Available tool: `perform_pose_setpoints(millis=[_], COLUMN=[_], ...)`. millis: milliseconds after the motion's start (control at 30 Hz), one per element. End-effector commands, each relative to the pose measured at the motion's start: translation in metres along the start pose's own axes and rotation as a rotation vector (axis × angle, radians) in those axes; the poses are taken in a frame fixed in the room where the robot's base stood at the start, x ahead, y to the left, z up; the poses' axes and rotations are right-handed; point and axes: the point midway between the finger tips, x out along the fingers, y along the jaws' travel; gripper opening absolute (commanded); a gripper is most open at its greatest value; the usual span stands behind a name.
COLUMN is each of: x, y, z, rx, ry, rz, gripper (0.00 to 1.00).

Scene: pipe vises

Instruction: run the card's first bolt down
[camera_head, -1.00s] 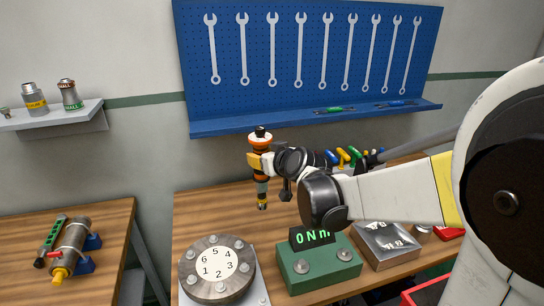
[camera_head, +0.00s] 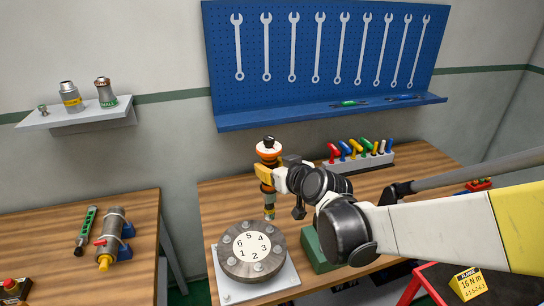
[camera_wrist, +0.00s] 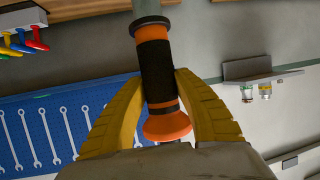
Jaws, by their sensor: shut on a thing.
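The flange (camera_head: 222,262) is a dark round disc on a pale plate. Its white face (camera_head: 252,246) carries numbers 1 to 6, with bolts around the rim. My gripper (camera_head: 265,173) is shut on an orange and black driver (camera_head: 268,152), held upright with its socket end down. The socket is just above the rim bolt (camera_head: 270,229) beside number 4; I cannot tell whether they touch. In the wrist view the yellow fingers clasp the driver's black grip (camera_wrist: 157,75); its socket is not seen. The yellow card (camera_head: 468,284) reads 16 Nm above a small digit row that seems to start with 4.
A green box (camera_head: 315,255) stands right of the flange, partly behind my arm. A rack of coloured-handled tools (camera_head: 360,158) is at the back. A red-edged cart (camera_head: 430,290) is at lower right. A side table (camera_head: 50,215) holds a pipe fixture. Wrenches hang on the blue board (camera_head: 330,90).

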Motion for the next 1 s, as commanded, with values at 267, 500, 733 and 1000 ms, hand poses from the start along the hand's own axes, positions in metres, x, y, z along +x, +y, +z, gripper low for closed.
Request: perform_pose_setpoints(millis=[267,500,733,1000], x=[0.003,0.011,0.013,0.013], y=[0.001,0.001,0.001,0.001], z=[0.007,0.026,0.032,0.031], rx=[0.001,0.001,0.001,0.001], ry=[0.001,0.001,0.001,0.001], rz=[0.001,0.002,0.002,0.002], gripper=[0.00,0.00,0.00,0.00])
